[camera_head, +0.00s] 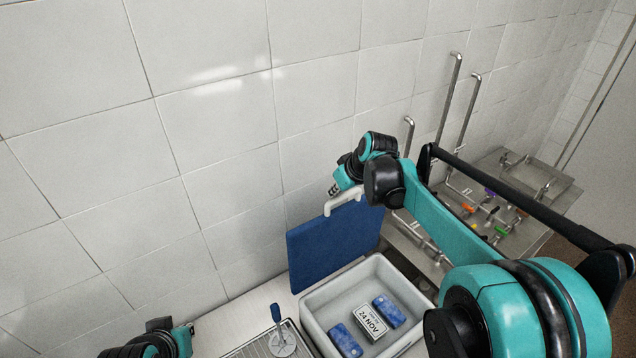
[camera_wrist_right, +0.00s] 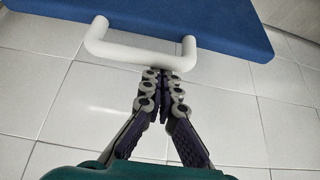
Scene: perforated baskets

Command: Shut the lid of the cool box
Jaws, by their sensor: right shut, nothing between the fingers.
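The cool box (camera_head: 312,318) is a pale grey open tub at the lower middle of the head view. Its blue lid (camera_head: 335,245) stands raised at the back, near the tiled wall. A white handle (camera_head: 343,199) is on the lid's upper edge; lid (camera_wrist_right: 200,15) and handle (camera_wrist_right: 135,50) also show in the right wrist view. My right gripper (camera_head: 334,190) is shut and empty, its fingertips (camera_wrist_right: 162,74) at the handle bar; I cannot tell whether they touch it. My left gripper (camera_head: 184,338) is partly in view at the lower left, its fingers unclear.
Inside the box lie blue packs (camera_head: 388,311) and a white card (camera_head: 370,322) reading 24 NOV. A wire rack (camera_head: 250,347) and a blue-handled tool (camera_head: 277,325) are left of it. A metal unit (camera_head: 480,210) with coloured items and upright bars stands at right.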

